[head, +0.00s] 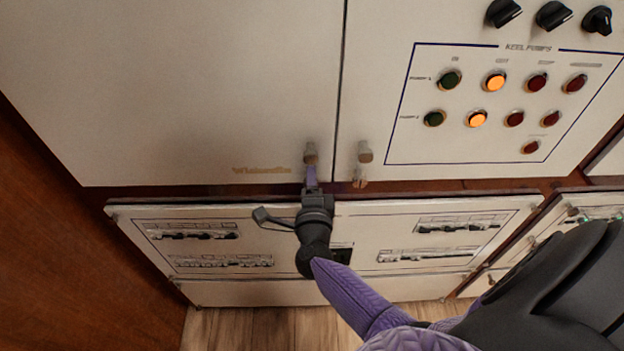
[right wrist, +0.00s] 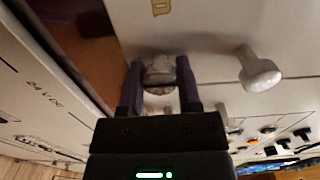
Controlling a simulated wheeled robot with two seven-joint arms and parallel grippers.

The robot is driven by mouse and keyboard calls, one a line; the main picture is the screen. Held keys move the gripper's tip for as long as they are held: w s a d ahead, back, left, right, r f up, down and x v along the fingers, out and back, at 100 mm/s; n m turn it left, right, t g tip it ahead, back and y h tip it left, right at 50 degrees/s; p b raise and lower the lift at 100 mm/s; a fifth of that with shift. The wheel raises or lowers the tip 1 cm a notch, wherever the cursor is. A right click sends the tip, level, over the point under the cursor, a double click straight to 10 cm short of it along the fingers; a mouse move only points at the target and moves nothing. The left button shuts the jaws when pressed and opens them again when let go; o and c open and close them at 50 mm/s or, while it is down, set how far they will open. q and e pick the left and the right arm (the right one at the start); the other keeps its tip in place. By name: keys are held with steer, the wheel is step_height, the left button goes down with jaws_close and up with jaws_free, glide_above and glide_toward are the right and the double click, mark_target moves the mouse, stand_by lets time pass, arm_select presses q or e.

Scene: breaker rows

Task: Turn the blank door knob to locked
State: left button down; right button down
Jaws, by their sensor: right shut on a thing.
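The blank door (head: 180,90) is the plain cream panel at the upper left, with only a small gold label near its bottom edge. Its pale knob (head: 310,150) sits at the door's lower right corner. My right gripper (head: 311,170) reaches up from below and is shut on this knob. In the right wrist view, the knob (right wrist: 159,72) is between the two purple fingers, which partly hide it. I cannot tell which way the knob is turned. My left gripper is not in view.
A second knob (head: 364,151) sits close to the right, on the keel pumps door (head: 375,60); it also shows in the right wrist view (right wrist: 259,72). Below is a breaker panel (head: 340,225) with switch rows. Lamps and black rotary switches are at the upper right.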

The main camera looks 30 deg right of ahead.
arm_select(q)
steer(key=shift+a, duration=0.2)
arm_select(e)
steer(key=shift+c, duration=1.5)
jaws_free()
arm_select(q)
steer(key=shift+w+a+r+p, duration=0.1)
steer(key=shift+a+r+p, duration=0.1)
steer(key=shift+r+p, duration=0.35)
arm_select(e)
steer(key=v, duration=1)
